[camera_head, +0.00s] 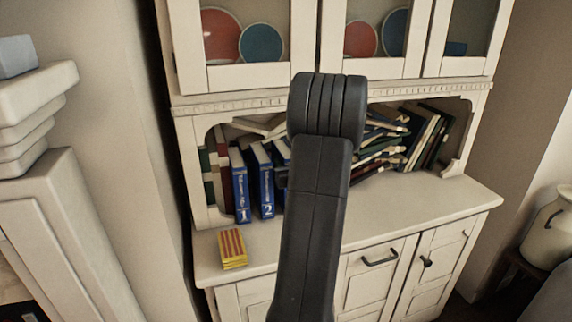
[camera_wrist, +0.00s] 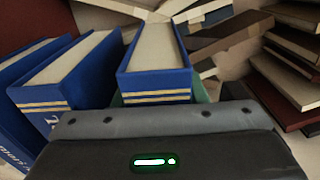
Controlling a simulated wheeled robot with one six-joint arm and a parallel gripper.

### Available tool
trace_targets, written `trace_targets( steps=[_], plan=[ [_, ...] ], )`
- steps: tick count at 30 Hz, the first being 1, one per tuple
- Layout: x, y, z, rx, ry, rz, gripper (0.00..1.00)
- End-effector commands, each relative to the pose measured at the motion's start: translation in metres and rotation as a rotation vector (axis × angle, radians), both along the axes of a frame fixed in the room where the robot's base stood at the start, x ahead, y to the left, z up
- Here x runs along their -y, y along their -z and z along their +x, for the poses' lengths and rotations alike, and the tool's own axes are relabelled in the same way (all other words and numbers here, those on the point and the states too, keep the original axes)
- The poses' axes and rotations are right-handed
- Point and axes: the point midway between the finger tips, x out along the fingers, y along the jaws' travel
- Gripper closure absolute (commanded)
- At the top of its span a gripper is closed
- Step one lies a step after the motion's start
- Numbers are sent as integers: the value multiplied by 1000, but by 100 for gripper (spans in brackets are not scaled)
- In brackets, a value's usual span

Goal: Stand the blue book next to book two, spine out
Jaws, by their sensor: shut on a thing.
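The blue book (camera_wrist: 155,65) stands roughly upright in the middle of the wrist view, its gold-banded spine end towards me. In the head view only a sliver of blue (camera_head: 282,150) shows beside my arm. Book two (camera_head: 262,180), blue with a white 2, stands on the hutch shelf. It is just left of the blue book in the wrist view (camera_wrist: 70,72), with a narrow gap at the near end. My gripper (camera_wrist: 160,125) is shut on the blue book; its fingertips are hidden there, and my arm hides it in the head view.
Book one (camera_head: 239,185) stands left of book two. Loose, leaning books (camera_head: 385,145) fill the shelf to the right. A small yellow and red striped stack (camera_head: 232,248) lies on the counter at the left. The counter (camera_head: 420,212) at the right is clear.

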Motion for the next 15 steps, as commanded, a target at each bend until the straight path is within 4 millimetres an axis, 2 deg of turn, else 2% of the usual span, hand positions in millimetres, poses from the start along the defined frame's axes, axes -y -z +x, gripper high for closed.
trace_targets(
  steps=[5, 6, 9, 15],
  plan=[
    [0, 2, 0, 3, -1, 1, 100],
    [0, 3, 0, 0, -1, 0, 56],
    [0, 2, 0, -1, -1, 0, 40],
    [0, 2, 0, -1, -1, 1, 40]
  ],
)
